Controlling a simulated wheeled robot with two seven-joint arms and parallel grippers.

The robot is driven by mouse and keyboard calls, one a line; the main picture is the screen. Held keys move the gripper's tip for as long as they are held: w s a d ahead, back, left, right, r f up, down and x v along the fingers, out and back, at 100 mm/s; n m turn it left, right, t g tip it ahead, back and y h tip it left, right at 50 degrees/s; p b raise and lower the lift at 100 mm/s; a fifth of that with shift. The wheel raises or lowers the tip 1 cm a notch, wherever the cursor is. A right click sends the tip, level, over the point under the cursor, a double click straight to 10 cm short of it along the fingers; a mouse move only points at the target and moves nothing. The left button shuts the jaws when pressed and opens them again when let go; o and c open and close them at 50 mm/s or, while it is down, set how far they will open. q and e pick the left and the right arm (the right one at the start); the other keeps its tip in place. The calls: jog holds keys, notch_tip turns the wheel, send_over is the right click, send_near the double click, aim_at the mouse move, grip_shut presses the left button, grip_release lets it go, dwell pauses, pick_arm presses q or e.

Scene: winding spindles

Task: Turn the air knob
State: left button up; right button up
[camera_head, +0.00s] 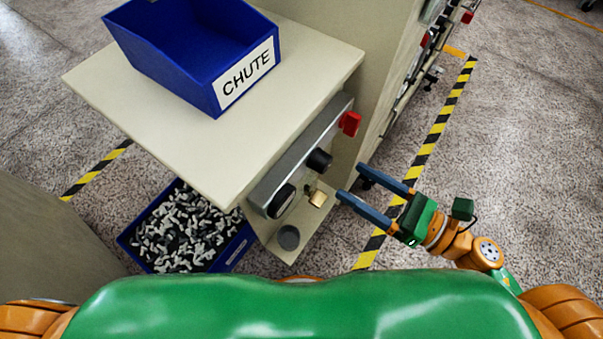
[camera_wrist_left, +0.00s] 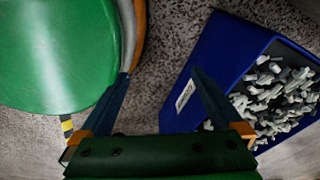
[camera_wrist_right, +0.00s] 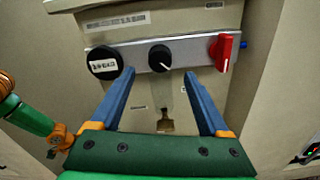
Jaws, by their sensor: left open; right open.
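A grey control bar (camera_head: 301,155) runs along the front of the beige machine. It carries a black knob (camera_head: 319,161), a red lever-shaped knob (camera_head: 350,123) and a round black part with a white label (camera_wrist_right: 104,65). I cannot read which is the air knob. In the right wrist view the black knob (camera_wrist_right: 160,57) has a white pointer line and stands between my fingertips, beyond them; the red knob (camera_wrist_right: 222,50) is to the right. My right gripper (camera_head: 352,182) is open and empty, apart from the bar. My left gripper (camera_wrist_left: 160,73) is open and empty beside a blue bin.
A blue CHUTE box (camera_head: 241,83) sits on the beige machine top (camera_head: 178,122). A blue bin (camera_head: 237,245) of grey and white pieces stands on the floor below. A brass-coloured part (camera_head: 318,198) and a grey round part (camera_head: 288,237) are below the bar.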

aim_at(328, 166)
jog(key=p+x, duration=0.1)
jog(key=x, duration=0.4)
jog(key=shift+w+a+r+p, duration=0.1)
jog(key=shift+w+a+p, duration=0.15)
jog(key=shift+w+p, duration=0.05)
pick_arm(q)
jog(key=shift+s+d+r, duration=0.7)
pick_arm(e)
jog(key=shift+w+a, duration=0.25)
jog(key=shift+a, duration=0.15)
